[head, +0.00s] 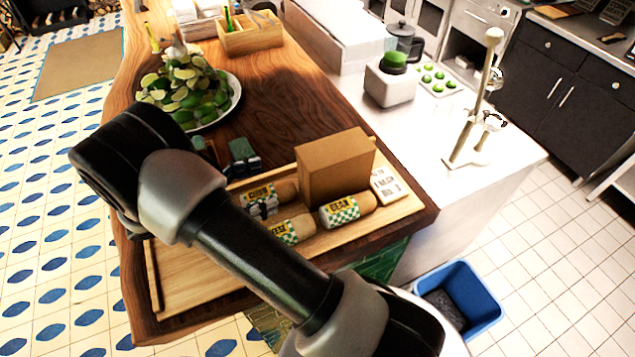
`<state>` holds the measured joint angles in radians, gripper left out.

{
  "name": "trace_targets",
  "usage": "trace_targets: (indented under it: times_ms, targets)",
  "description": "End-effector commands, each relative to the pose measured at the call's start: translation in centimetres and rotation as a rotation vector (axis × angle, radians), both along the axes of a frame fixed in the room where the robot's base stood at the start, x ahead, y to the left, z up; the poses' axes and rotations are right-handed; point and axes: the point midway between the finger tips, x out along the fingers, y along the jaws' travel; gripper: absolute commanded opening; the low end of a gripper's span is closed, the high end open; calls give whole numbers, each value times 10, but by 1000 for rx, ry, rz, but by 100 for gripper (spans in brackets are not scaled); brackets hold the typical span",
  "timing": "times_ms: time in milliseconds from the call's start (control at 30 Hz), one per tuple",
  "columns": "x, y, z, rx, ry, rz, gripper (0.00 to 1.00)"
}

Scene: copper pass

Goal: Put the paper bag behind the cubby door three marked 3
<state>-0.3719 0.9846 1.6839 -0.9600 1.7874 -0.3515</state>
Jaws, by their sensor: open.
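The paper bag (335,168) appears as a plain brown, upright, box-like shape near the back right of a wooden tray (185,283) on the counter. I cannot make out my gripper; the far end of my arm is hidden or out of frame. No cubby door marked 3 shows.
Wrapped rolls (347,208) and a small lettered card (389,185) flank the bag. Small dark items (243,152) lie behind the tray. A blue bin (478,292) is on the floor.

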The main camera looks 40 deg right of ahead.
Motion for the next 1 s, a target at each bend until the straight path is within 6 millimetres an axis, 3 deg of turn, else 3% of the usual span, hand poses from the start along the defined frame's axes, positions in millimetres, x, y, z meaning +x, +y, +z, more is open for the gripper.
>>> trace_targets:
  times_ms: [233,700,1000]
  targets:
    - [5,-6,-13,-57,49,35,87]
    - [-19,-98,-14,-54,48,32,87]
    - [-25,-121,-16,-54,48,33,87]
